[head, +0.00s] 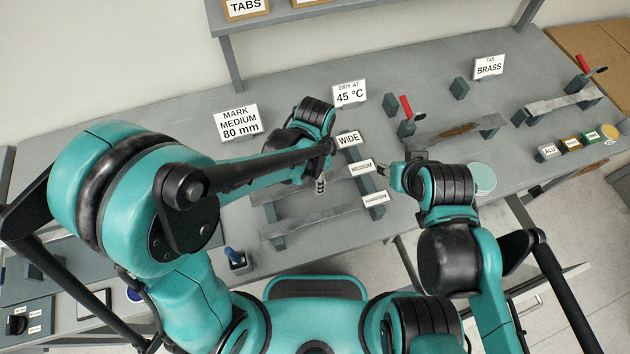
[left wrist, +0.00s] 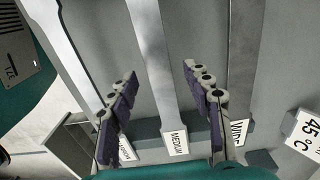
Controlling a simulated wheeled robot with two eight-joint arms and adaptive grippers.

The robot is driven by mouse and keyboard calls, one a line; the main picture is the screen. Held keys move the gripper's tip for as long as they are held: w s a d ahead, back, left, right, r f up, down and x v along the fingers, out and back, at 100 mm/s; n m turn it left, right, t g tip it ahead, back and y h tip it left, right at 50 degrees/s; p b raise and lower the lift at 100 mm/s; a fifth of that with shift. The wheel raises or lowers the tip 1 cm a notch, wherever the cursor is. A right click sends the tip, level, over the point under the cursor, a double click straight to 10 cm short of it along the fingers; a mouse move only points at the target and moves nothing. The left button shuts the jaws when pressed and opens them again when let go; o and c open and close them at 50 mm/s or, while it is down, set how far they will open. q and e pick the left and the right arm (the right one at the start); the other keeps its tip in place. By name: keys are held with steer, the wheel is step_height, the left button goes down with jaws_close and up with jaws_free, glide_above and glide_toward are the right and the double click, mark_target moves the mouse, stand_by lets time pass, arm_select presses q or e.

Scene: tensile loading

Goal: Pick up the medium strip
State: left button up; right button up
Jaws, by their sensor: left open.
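The medium strip (left wrist: 153,55) is a flat grey metal bar. In the left wrist view it runs down the middle to its MEDIUM label (left wrist: 175,142). My left gripper (left wrist: 160,76) is open, with one finger on each side of the strip and a visible gap on both sides. In the head view the left gripper (head: 321,184) hangs over the strip rack, and my arm hides part of the strips. The MEDIUM label (head: 361,166) shows there too. My right gripper (head: 388,175) is just right of the rack; its finger opening is unclear.
The wide strip (left wrist: 246,60) and the narrow strip (left wrist: 66,45) lie on either side of the medium one. A red-handled clamp fixture (head: 407,125) stands behind the right gripper. A pale green disc (head: 482,178) lies to the right. A blue-topped holder (head: 236,260) stands at front left.

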arm_select(q)
jaws_close()
steer(key=shift+r, duration=0.1)
